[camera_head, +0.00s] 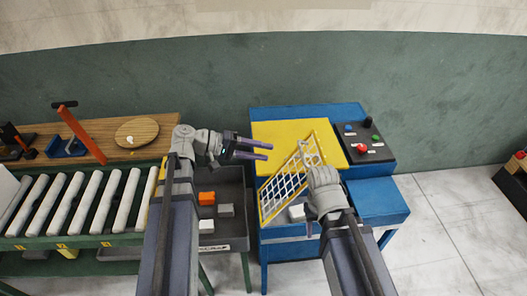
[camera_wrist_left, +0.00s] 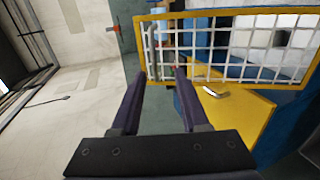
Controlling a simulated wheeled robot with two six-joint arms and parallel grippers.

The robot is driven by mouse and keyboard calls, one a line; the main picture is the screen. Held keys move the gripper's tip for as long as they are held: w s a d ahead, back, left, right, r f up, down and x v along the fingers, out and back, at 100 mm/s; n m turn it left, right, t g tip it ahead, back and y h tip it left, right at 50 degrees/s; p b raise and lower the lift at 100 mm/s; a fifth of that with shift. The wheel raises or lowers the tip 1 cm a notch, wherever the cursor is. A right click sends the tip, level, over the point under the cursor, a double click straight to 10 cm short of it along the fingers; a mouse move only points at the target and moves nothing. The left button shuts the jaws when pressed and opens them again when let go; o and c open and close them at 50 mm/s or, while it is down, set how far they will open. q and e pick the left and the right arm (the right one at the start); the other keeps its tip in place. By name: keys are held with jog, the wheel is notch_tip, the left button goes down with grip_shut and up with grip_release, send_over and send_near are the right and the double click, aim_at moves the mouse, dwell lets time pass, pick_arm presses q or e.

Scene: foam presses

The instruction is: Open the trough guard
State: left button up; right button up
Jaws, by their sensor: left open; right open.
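The trough guard (camera_head: 285,185), a yellow frame with pale mesh, stands at a slant over the front of the blue and yellow press (camera_head: 262,131). In the left wrist view the guard (camera_wrist_left: 235,42) crosses the top. My left gripper (camera_head: 269,151) is open and empty, left of the guard's upper part; in its wrist view its fingertips (camera_wrist_left: 160,73) appear near the frame's left end, and contact cannot be told. My right gripper (camera_head: 309,227) is at the guard's right, over the press front; its fingers are mostly hidden behind its own wrist. A white block (camera_head: 297,212) shows beside it.
A dark control panel (camera_head: 365,147) with a red button is right of the press. A grey bin (camera_head: 235,245) with orange, grey and white blocks stands to its left. Further left are a roller conveyor (camera_head: 88,200) and a wooden bench (camera_head: 105,130).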

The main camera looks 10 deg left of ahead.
pick_arm(q)
jog(key=p+v, duration=0.2)
jog(key=v, duration=0.5)
dwell(0.3)
